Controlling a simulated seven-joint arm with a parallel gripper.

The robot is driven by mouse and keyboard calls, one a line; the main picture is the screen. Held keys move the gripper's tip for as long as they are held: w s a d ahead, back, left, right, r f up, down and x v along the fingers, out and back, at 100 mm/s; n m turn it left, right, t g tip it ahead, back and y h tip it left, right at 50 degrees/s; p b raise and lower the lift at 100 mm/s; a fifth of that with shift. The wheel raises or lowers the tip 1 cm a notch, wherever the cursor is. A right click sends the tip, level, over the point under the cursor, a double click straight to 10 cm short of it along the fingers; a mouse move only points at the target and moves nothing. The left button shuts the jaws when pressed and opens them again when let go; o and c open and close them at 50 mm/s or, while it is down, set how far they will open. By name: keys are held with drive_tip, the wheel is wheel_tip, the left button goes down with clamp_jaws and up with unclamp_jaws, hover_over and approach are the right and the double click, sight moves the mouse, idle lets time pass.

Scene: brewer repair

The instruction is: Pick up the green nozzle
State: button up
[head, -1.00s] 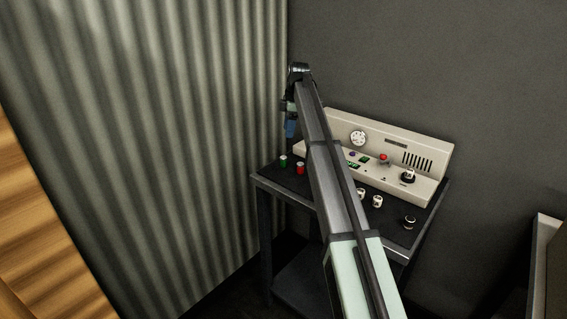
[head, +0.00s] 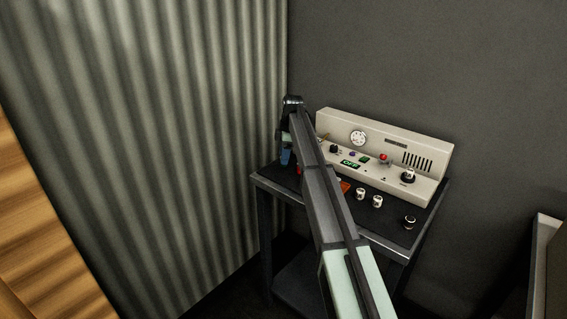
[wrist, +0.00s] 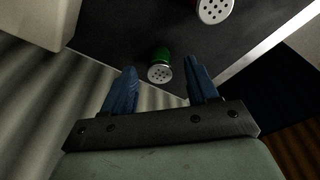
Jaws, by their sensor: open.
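The green nozzle (wrist: 160,66) stands on the dark tabletop in the wrist view, with its pale perforated face toward the camera. My gripper (wrist: 160,82) has its two blue fingers apart, with nothing held between them.
A red nozzle (wrist: 214,10) stands near the green one. The beige brewer panel (head: 385,155) stands along the table's back. The corrugated wall (head: 200,130) rises close to the table's left side.

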drive_tip(key=shift+c, duration=0.2)
clamp_jaws()
idle(0.4)
wheel_tip(320, 180, up, 9)
drive_tip(key=w+d+r+m+t, duration=0.1)
drive_tip(key=w+d+m, duration=0.5)
drive_tip(key=d, duration=0.8)
drive_tip(key=shift+w+d+r, duration=0.3)
drive_tip(key=shift+w+r, duration=0.1)
drive_tip(key=shift+w, duration=1)
